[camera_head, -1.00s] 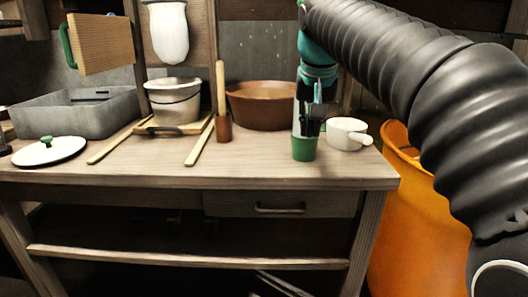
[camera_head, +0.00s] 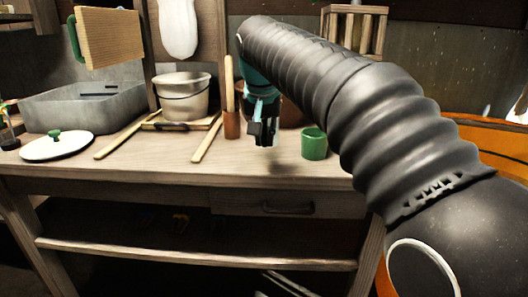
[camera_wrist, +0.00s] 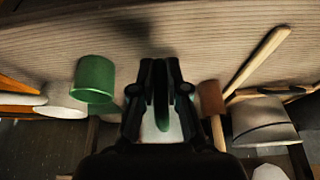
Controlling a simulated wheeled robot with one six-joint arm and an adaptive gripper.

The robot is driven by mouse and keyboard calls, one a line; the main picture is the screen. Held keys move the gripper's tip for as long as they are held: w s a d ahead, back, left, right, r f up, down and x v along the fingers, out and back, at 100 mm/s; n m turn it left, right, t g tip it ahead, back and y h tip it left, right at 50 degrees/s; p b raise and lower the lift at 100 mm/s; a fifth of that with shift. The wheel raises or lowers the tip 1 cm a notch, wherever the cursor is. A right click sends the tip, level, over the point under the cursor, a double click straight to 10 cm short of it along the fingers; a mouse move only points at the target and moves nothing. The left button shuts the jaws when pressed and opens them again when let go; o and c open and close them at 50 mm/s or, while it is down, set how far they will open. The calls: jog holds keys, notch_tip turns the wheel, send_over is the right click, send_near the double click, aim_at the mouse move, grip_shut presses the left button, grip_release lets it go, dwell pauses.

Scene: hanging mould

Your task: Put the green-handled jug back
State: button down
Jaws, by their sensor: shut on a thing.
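The green-handled jug (camera_wrist: 175,130) is in my gripper (camera_wrist: 160,92). In the wrist view its green handle stands between the two fingers, and part of its pale body shows below them. In the head view my gripper (camera_head: 263,133) hangs over the workbench (camera_head: 240,172), between a brown-ended wooden tool and a green cup. The jug is mostly hidden there behind the fingers. A shadow lies on the bench top below and right of the gripper, so the jug seems to be above the wood.
The green cup (camera_head: 314,144) stands right of my gripper. The wooden tool (camera_head: 231,122) stands left, beside a pale bucket (camera_head: 183,97). A brown bowl (camera_head: 292,112) is behind. A white lid (camera_head: 57,147) and grey basin (camera_head: 85,106) are at left. The front bench top is clear.

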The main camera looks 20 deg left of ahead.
jog(key=shift+f+b, duration=0.4)
jog(key=shift+f, duration=1.6)
jog(key=shift+f, duration=0.1)
jog(key=c, duration=1.2)
grip_release()
jog(key=p+v, duration=0.2)
jog(key=v, duration=1)
jog(key=shift+s, duration=0.1)
